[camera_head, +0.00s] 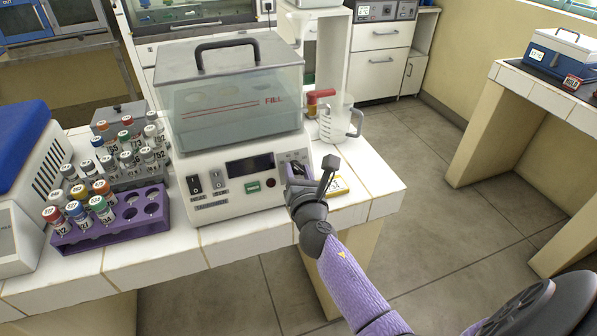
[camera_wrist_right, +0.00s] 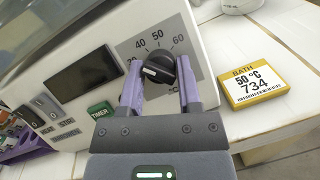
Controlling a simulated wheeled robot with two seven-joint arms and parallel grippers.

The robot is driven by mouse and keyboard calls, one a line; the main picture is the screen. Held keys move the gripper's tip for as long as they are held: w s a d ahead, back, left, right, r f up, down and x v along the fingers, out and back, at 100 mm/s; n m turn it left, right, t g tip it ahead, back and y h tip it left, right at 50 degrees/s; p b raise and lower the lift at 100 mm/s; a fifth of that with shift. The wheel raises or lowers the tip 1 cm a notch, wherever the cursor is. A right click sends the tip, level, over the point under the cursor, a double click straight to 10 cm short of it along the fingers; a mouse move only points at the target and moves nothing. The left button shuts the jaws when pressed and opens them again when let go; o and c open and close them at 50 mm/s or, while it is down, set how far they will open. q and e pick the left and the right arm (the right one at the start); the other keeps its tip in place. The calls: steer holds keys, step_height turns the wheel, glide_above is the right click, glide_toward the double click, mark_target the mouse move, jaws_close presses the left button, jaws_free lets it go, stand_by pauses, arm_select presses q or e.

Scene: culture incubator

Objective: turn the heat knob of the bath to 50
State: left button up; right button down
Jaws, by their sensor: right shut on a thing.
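The bath (camera_head: 222,190) stands on the white tiled bench, with a clear lidded tank marked FILL above its control panel. Its black heat knob (camera_wrist_right: 158,69) is at the panel's right end, under a dial printed with 40, 50 and 60 and a partly hidden lower number. The knob's white mark lies on its left side, toward the low end of the dial, away from 50. My right gripper (camera_head: 300,172) is at the panel; in the wrist view (camera_wrist_right: 160,88) its purple fingers are shut on the knob from both sides. My left gripper is not in view.
A yellow-edged card (camera_wrist_right: 252,85) reading BATH 50 °C 734 lies right of the bath. A clear jug (camera_head: 336,120) stands behind it. A purple rack (camera_head: 115,228) of capped vials stands left of the bath. The panel has a dark display (camera_head: 250,165) and a green TIMER button (camera_wrist_right: 100,110).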

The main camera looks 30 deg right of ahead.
steer(key=m+g+h, duration=0.1)
steer(key=m, duration=0.2)
steer(key=shift+a+m, duration=0.1)
steer(key=shift+m, duration=0.2)
steer(key=m+g+h+p, duration=0.1)
steer(key=m, duration=0.2)
steer(key=shift+w+r, duration=0.1)
steer(key=shift+r, duration=0.05)
steer(key=m+g+p, duration=0.1)
steer(key=m, duration=0.1)
steer(key=m+g+p, duration=0.1)
steer(key=m, duration=0.2)
steer(key=shift+r+m+g+h, duration=0.15)
steer(key=shift+m+g+h, duration=0.15)
steer(key=shift+g+h, duration=0.1)
steer(key=shift+m+g, duration=0.3)
steer(key=shift+m, duration=0.5)
steer(key=shift+p, duration=0.3)
steer(key=shift+c, duration=1.5)
jaws_free()
